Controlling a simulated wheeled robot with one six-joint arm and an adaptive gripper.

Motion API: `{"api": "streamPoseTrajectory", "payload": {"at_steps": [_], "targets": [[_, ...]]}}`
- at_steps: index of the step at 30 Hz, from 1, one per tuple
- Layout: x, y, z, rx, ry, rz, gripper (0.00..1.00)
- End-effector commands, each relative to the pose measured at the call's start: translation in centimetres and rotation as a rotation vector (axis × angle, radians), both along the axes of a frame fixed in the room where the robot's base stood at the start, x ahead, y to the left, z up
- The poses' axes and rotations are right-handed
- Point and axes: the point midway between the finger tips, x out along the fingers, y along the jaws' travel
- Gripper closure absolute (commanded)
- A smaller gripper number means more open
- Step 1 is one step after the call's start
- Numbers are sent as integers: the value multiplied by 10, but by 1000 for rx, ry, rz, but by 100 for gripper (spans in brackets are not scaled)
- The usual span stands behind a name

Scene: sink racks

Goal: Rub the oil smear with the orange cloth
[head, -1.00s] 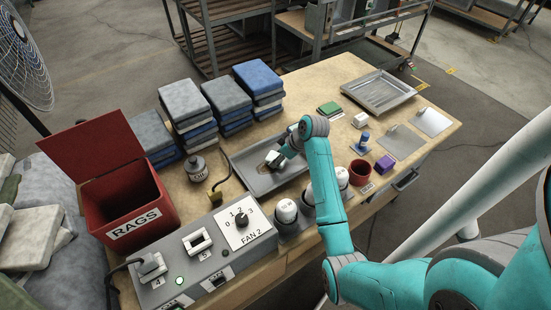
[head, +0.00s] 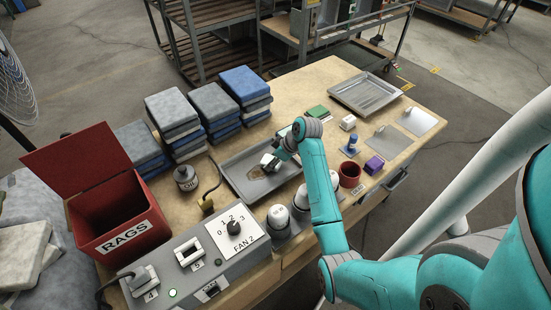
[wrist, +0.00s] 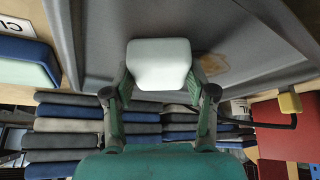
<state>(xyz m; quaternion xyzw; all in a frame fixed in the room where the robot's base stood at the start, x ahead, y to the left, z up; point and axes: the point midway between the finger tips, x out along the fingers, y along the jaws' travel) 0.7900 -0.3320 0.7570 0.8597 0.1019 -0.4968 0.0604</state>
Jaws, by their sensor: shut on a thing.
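My gripper (head: 274,161) is shut on a pale white block (wrist: 160,63) with rounded edges. It holds the block over the grey metal tray (head: 235,163); I cannot tell whether the block touches the tray floor. A brown oil smear (head: 257,172) is on the tray floor, just left of the gripper. I see no orange cloth in either view; the held block is white.
Stacks of folded grey and blue cloths (head: 213,103) stand behind the tray. A red RAGS bin (head: 125,215) is at left, a switch box (head: 200,262) in front. A green block (head: 317,112), purple block (head: 374,164) and red mug (head: 350,174) are at right. White-topped containers (head: 279,218) stand in front.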

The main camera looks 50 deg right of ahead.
Motion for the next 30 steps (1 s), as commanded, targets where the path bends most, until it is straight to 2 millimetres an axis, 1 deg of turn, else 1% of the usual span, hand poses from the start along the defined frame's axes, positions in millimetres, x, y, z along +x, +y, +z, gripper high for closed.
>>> {"api": "streamPoseTrajectory", "payload": {"at_steps": [1,6,14,27,30], "targets": [[0,7,-4,7,8,5,78],[4,19,-3,6,7,5,78],[6,27,-2,6,6,4,78],[15,57,-4,5,4,6,78],[16,59,-4,6,4,5,78]]}}
